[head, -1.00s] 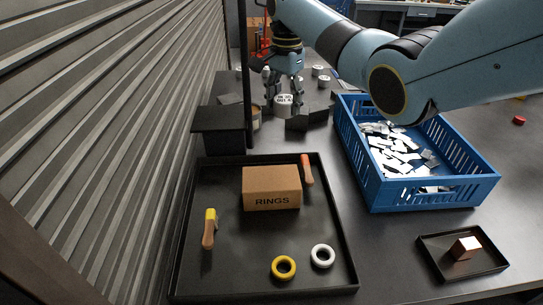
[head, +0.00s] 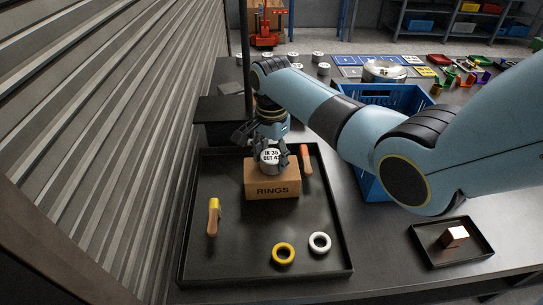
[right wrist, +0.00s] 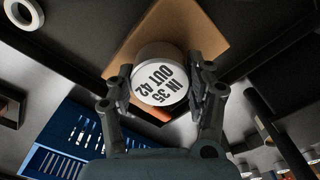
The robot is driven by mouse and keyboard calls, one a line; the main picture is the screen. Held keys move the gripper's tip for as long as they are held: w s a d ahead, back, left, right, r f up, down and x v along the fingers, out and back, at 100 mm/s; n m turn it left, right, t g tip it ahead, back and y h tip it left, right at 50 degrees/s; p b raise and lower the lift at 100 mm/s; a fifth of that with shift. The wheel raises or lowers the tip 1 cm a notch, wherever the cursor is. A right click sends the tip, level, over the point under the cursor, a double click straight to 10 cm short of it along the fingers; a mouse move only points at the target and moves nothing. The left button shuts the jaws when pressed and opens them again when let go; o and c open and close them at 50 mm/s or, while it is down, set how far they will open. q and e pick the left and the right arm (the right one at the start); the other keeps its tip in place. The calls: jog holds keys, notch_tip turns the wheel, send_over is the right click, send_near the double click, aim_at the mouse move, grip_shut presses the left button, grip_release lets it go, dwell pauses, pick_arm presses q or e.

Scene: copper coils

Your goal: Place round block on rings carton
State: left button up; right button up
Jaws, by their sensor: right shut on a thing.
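The round block (head: 271,158) is a short grey cylinder with a white top marked "IN 35 OUT 42". My right gripper (head: 268,150) is shut on its sides. In the head view the block is over the top of the rings carton (head: 273,190), a brown box on the black tray (head: 240,268). In the right wrist view the block (right wrist: 160,82) is between the two fingers (right wrist: 162,90), with the carton (right wrist: 200,32) behind it. I cannot tell whether the block touches the carton. The left gripper is not in view.
A blue crate (head: 371,188) stands to the right behind my arm. A small tray (head: 425,232) holds a copper block (head: 455,236).

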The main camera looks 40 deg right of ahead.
aim_at(272, 156)
jog(key=shift+f, duration=0.15)
jog(key=o, duration=1.3)
notch_tip(272, 156, up, 12)
jog(key=shift+r, duration=0.1)
